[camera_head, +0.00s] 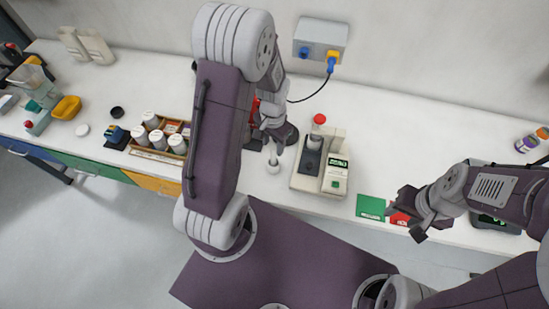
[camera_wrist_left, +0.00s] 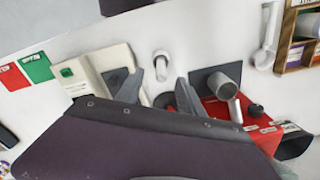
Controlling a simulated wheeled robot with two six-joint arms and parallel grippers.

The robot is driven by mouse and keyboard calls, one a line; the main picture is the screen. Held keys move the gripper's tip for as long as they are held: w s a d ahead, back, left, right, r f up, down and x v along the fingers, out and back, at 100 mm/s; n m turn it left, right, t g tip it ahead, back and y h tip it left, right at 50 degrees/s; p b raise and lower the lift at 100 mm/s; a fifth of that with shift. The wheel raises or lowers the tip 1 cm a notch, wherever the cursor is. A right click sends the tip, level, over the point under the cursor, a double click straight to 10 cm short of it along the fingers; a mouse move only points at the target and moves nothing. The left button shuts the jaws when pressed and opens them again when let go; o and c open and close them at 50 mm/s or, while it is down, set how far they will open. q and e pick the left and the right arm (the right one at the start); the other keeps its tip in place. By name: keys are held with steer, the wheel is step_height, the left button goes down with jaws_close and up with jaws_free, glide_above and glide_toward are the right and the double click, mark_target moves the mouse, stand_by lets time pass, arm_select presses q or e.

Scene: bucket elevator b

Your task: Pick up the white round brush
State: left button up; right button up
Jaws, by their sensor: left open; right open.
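The white round brush (camera_head: 273,168) appears to be the small white piece near the table's front edge, left of the beige instrument. In the left wrist view a short white piece with a rounded end (camera_wrist_left: 162,66) stands on the white top, ahead of and between my left fingers. My left gripper (camera_head: 273,143) is open, points down and is just behind the brush, apart from it. Its two fingers also show in the left wrist view (camera_wrist_left: 158,88). My right gripper (camera_head: 415,222) is open and empty, near the red card at the front edge.
A beige instrument (camera_head: 308,176) with a red knob stands close right of the brush. A dark stand with a red base (camera_wrist_left: 222,100) is close on the other side. A wooden tray of white-capped jars (camera_head: 160,141) is further left. Green card (camera_head: 371,207) lies right.

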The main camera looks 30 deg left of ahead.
mark_target(273, 149)
arm_select(q)
steer(key=f, duration=0.1)
steer(key=w+f, duration=0.1)
steer(key=f, duration=0.1)
steer(key=shift+a+f+p, duration=0.2)
steer(key=shift+p, duration=0.1)
steer(key=shift+s+f+p, duration=0.2)
steer(key=shift+f+p, duration=0.1)
steer(key=shift+f, duration=0.05)
step_height(273, 149, down, 4)
steer(key=shift+r+p, duration=0.15)
steer(key=shift+p, duration=0.4)
steer(key=shift+w+f, duration=0.25)
steer(key=shift+f, duration=0.15)
steer(key=shift+s+r, duration=0.1)
steer(key=shift+s, duration=0.1)
jaws_close()
steer(key=shift+w, duration=0.1)
arm_select(e)
steer(key=shift+w+a+r, duration=0.1)
steer(key=shift+w+r, duration=0.05)
steer(key=shift+r, duration=0.45)
steer(key=shift+w+r, duration=0.1)
steer(key=shift+r, duration=0.5)
